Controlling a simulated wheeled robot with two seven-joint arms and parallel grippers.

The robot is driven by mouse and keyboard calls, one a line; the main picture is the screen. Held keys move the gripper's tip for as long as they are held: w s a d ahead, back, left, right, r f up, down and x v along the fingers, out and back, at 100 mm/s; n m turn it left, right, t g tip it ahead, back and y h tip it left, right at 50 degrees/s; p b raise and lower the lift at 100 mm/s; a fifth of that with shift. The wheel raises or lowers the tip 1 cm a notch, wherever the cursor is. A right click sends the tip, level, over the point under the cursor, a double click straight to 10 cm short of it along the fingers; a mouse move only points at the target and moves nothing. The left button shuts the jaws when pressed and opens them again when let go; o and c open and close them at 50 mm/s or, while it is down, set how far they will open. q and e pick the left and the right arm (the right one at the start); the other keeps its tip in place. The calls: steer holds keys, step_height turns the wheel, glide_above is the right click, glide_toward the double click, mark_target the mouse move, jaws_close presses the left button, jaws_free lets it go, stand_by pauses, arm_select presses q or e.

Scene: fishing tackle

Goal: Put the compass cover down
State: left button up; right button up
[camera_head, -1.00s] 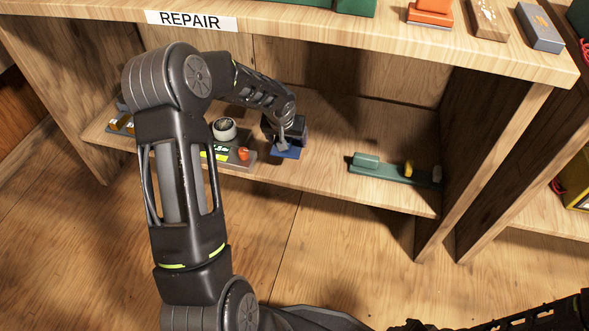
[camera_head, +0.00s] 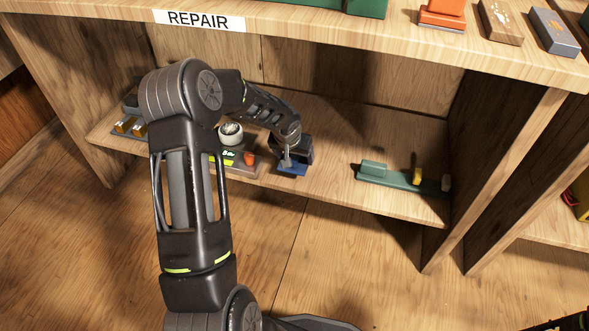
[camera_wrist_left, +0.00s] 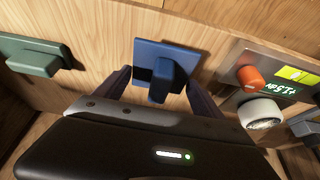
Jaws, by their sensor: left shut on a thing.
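The compass cover, which I take to be the blue plate with a raised blue block (camera_head: 293,170), is at my left gripper (camera_head: 286,160), over the lower shelf near its front edge. In the left wrist view the blue plate (camera_wrist_left: 182,55) lies ahead of the wrist, with its block between the two fingers. My left gripper is shut on this blue piece. Whether the plate touches the shelf is hard to tell. My right gripper is out of view; only a bit of dark arm shows at the lower right corner.
The lower shelf (camera_head: 330,165) has clear room right of the blue piece. A green plate with a block (camera_head: 400,179) lies further right. A grey panel with an orange knob (camera_head: 250,158) and a white round dial (camera_head: 231,134) sits left. The upper shelf overhangs.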

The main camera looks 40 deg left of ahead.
mark_target(295, 166)
arm_select(q)
steer(key=shift+f+b, duration=1.1)
steer(key=shift+f, duration=1.35)
steer(key=shift+f, duration=0.2)
steer(key=o, duration=1.4)
steer(key=shift+c, duration=0.2)
steer(key=shift+r, duration=0.2)
